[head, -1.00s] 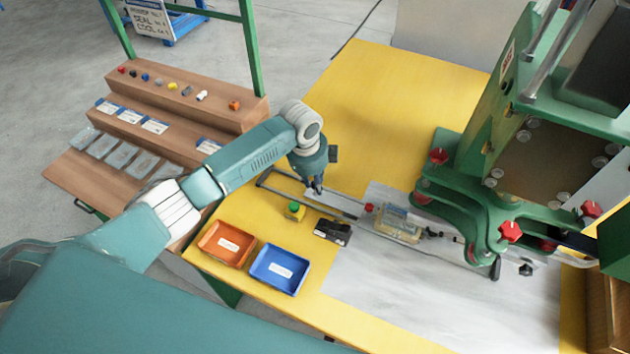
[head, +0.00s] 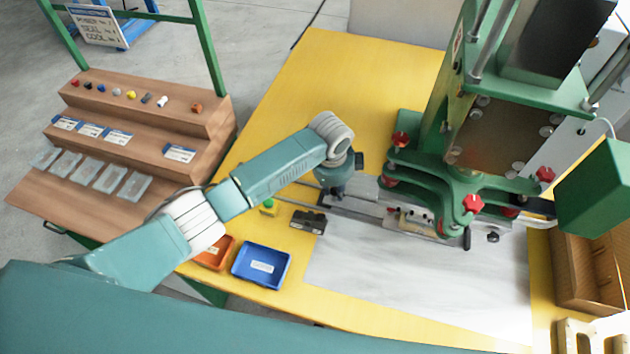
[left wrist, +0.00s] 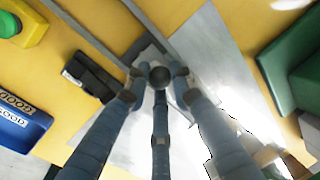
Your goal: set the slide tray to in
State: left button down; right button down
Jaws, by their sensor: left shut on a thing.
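The slide tray (head: 414,222) is on metal rails (head: 352,211) that run toward the green press (head: 450,190). Its right part, with a pale fixture, is at the press's left edge and partly under the green plate. My left gripper (head: 337,194) is at the tray's left end, pointing down. In the left wrist view, the fingers (left wrist: 160,85) close around a dark round knob (left wrist: 160,75) above the grey metal plate. The fingers hide part of the plate. My right gripper is not in view.
A black box (head: 308,221) and a yellow-green button box (head: 269,207) stand in front of the rails. A blue bin (head: 261,266) and an orange bin (head: 214,254) are at the front left. The grey mat (head: 400,285) before the press is clear.

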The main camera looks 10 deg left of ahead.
pick_arm(q)
jog(key=shift+s+d, duration=0.15)
jog(key=shift+d, duration=0.65)
jog(key=shift+s+d, duration=0.1)
jog(key=shift+d, duration=0.65)
jog(key=c, duration=1.5)
grip_release()
jog(key=shift+d, duration=0.15)
jog(key=shift+r, duration=0.3)
jog(key=r, duration=0.3)
jog(key=s+r, duration=0.1)
jog(key=r, duration=0.3)
jog(key=s+r, duration=0.1)
jog(key=r, duration=0.3)
jog(key=shift+s+a+r, duration=0.1)
jog(key=shift+a+r, duration=0.05)
jog(key=shift+a, duration=0.25)
jog(key=shift+s, duration=0.1)
